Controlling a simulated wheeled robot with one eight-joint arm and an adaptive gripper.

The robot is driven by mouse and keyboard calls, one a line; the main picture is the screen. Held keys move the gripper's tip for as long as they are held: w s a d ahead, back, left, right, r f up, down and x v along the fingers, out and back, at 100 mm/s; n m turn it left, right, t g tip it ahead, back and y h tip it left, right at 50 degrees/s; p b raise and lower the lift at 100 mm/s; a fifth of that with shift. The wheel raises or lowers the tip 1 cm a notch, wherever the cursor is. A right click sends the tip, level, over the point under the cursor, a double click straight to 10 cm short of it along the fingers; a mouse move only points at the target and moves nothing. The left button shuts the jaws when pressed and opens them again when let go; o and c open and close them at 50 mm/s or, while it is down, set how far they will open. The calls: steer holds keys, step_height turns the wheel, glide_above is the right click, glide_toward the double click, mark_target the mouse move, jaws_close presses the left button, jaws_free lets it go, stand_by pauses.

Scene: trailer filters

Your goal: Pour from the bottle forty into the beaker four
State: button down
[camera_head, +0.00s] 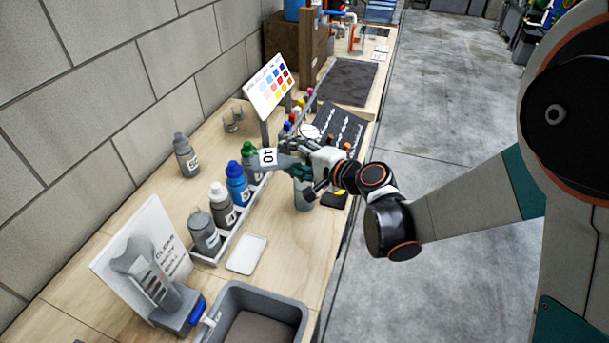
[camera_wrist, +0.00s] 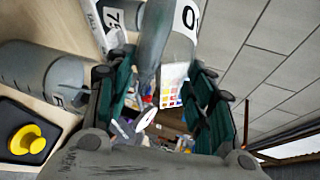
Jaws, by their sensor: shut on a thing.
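Bottle forty (camera_head: 268,157), grey with a white "40" label, lies nearly on its side in the air, its labelled end to the left in the head view. My gripper (camera_head: 309,168) is shut on it; the fingers cover its right part. In the wrist view the bottle (camera_wrist: 153,40) runs between my fingers (camera_wrist: 160,100), with part of its label showing. A grey beaker (camera_head: 304,196) stands upright on the bench just below my gripper. It shows with markings at the left of the wrist view (camera_wrist: 45,75). I cannot read its number or see any liquid stream.
A white rack (camera_head: 226,243) holds several bottles, including a blue one (camera_head: 237,184) and a white-capped one (camera_head: 222,205). Another grey bottle (camera_head: 186,155) stands near the wall. A dark pad with a yellow knob (camera_wrist: 27,139) lies beside the beaker. A white plate (camera_head: 247,255) lies in front.

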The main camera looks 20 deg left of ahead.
steer(key=r+h+p, duration=0.1)
steer(key=p, duration=0.1)
steer(key=a+r+n+p, duration=0.1)
steer(key=p, duration=0.1)
steer(key=shift+s+a+r+h+p, duration=0.1)
steer(key=shift+s+h+p, duration=0.2)
steer(key=shift+s+h, duration=0.1)
steer(key=shift+w+f+n+h, duration=0.1)
steer(key=shift+f+n+h, duration=0.4)
steer(key=shift+f+h, duration=0.15)
